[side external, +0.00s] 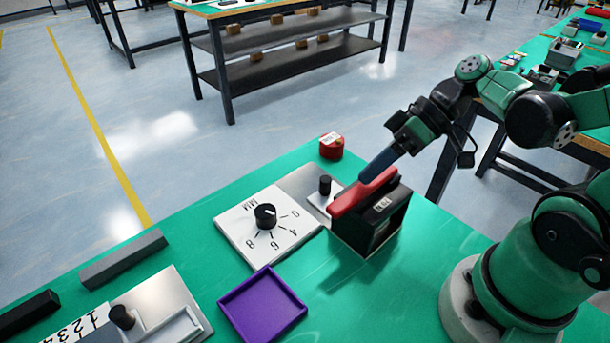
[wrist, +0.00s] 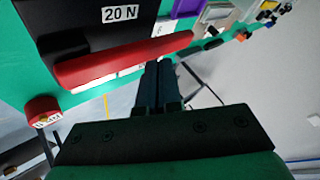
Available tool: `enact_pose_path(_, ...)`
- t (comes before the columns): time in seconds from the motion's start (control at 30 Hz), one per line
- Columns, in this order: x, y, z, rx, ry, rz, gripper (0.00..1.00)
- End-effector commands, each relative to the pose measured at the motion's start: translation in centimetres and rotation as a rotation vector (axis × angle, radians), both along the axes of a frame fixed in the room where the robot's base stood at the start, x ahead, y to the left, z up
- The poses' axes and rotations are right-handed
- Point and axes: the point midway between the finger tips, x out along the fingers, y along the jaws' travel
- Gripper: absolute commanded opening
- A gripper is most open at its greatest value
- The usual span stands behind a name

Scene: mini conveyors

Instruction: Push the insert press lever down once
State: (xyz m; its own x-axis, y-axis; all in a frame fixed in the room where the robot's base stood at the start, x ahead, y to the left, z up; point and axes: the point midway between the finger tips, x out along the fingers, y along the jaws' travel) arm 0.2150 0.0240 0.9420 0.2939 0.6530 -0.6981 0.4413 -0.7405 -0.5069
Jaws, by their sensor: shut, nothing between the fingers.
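The insert press is a black box-like body (side external: 384,222) near the table's far right edge, with a small white label; in the wrist view the body (wrist: 70,20) shows a "20 N" label. Its red lever (side external: 350,199) lies along the top, sloping down toward the left; it also shows in the wrist view (wrist: 115,62). My gripper (side external: 369,176) is shut and empty, its dark blue fingers pointing down at the lever. In the wrist view the fingertips (wrist: 158,66) are right beside the lever's edge. I cannot tell whether they touch it.
A white dial plate (side external: 243,232) with a black knob (side external: 265,215) lies left of the press. A red round piece (side external: 331,147) stands behind it. A purple tray (side external: 263,304), a grey bar (side external: 122,258) and another plate (side external: 165,300) lie toward the front left. Green table (side external: 430,250) is clear right of the press.

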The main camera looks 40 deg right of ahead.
Motion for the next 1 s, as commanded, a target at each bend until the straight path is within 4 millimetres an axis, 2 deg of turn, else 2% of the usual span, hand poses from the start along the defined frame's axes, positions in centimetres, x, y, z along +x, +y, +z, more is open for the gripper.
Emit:
enact_pose_path(0.17,-0.1,0.0,0.7,0.000,-0.001,-0.001,0.00)
enact_pose_path(0.57,0.0,0.0,1.1,0.002,-0.001,-0.001,0.00)
enact_pose_path(1.0,0.0,0.0,5.2,0.002,-0.001,-0.001,0.00)
